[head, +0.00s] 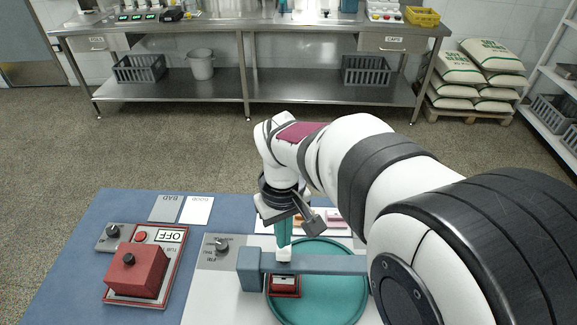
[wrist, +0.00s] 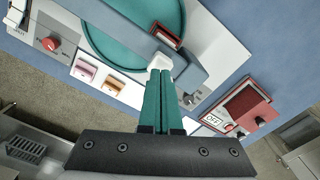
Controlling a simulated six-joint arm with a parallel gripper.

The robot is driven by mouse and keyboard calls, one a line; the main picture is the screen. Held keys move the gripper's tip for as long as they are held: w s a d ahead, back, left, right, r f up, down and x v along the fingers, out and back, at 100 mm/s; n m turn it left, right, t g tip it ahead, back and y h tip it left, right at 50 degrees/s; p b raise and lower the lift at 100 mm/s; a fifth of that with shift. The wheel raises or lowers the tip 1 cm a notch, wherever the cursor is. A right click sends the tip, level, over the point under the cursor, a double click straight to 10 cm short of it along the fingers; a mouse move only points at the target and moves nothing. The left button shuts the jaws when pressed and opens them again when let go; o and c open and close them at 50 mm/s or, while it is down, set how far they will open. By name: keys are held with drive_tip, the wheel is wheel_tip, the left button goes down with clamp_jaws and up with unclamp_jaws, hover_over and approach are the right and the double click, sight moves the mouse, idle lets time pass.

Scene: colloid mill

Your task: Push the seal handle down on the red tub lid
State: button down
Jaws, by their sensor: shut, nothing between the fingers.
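A blue-grey bar (head: 325,263) reaches over the teal round dish (head: 340,300), its end block at the left. A small white piece (head: 283,255) sits at the bar, probably the seal handle; it shows in the wrist view (wrist: 158,62). A small red tub (head: 285,287) is below the bar, partly hidden by it; its red rim shows in the wrist view (wrist: 166,36). My gripper (head: 284,243) is shut and empty, teal fingers pointing down. In the wrist view its fingertips (wrist: 160,72) are at the white piece; I cannot tell whether they touch.
A red box (head: 137,272) stands on a panel with an OFF sign (head: 168,236) at the left. A grey panel with a knob (head: 221,243) lies left of the bar. Small orange and pink blocks (head: 308,217) lie behind the dish. The blue mat's left side is clear.

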drive_tip(key=shift+f, duration=1.4)
idle(0.8)
drive_tip(key=shift+r, duration=3.8)
drive_tip(key=shift+r, duration=1.1)
